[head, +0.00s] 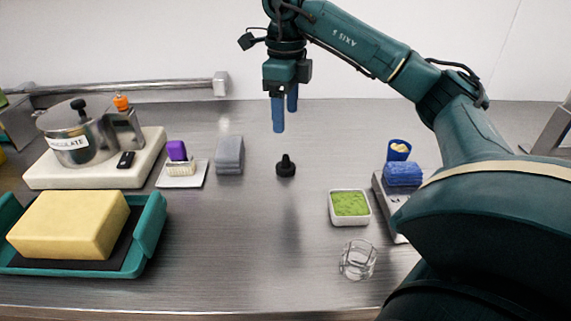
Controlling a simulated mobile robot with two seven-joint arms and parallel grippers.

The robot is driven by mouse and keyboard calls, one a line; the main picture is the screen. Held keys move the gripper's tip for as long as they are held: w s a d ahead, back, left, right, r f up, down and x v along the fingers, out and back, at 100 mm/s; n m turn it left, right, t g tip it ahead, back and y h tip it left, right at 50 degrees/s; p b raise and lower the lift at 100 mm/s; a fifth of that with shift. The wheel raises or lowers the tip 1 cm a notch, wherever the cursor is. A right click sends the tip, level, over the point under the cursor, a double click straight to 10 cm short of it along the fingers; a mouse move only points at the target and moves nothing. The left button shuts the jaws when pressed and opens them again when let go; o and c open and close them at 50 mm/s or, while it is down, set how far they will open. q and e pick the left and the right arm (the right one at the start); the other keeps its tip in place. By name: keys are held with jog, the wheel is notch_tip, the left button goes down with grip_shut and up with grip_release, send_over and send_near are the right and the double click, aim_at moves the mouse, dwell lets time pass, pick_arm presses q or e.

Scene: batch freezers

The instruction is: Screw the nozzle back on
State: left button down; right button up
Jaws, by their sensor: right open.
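A small black nozzle (286,166) stands upright on the steel counter, with its narrow tip pointing up. My right gripper (285,118) is open and empty, its blue fingers pointing down above and slightly behind the nozzle, apart from it. The part the nozzle screws onto cannot be made out for certain in this view. My left gripper is not in view.
On the left are a steel pot (72,135) on a pale slab, a teal tray (152,225) with a yellow block, and a brush (180,168). The counter's front middle is clear.

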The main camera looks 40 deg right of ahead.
aim_at(286, 155)
notch_tip(286, 155, down, 8)
jog(key=shift+r, duration=0.25)
jog(key=shift+f, duration=0.1)
jog(key=f, duration=0.5)
jog(key=shift+w+d, duration=0.3)
jog(key=shift+w, duration=0.05)
jog(key=shift+c, duration=0.5)
jog(key=c, duration=0.9)
